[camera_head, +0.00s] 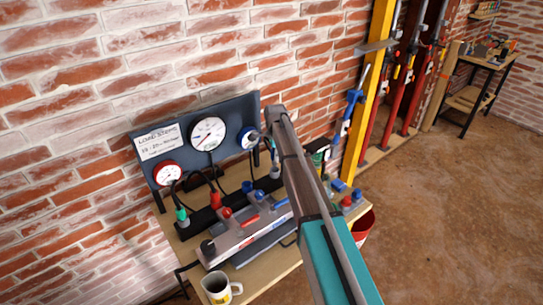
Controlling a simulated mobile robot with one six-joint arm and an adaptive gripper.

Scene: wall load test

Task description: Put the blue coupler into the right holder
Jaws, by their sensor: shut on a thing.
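My gripper (268,146) is at the far end of my arm, in front of the blue-rimmed gauge (249,138). It is shut, and its fingers are small and partly hidden. Another blue piece (247,187) stands to the left on a dark rail (204,219). A red coupler (214,200) and a green coupler (181,214) stand farther left along this rail. The rail's right end, with any holder there, is hard to make out beside my arm.
A gauge board (183,120) with a label stands at the wall. A grey manifold (243,236) with red and blue handles lies on the wooden bench (267,276). A mug (217,289) is at the front, a red bucket (363,227) right. Floor space is open at right.

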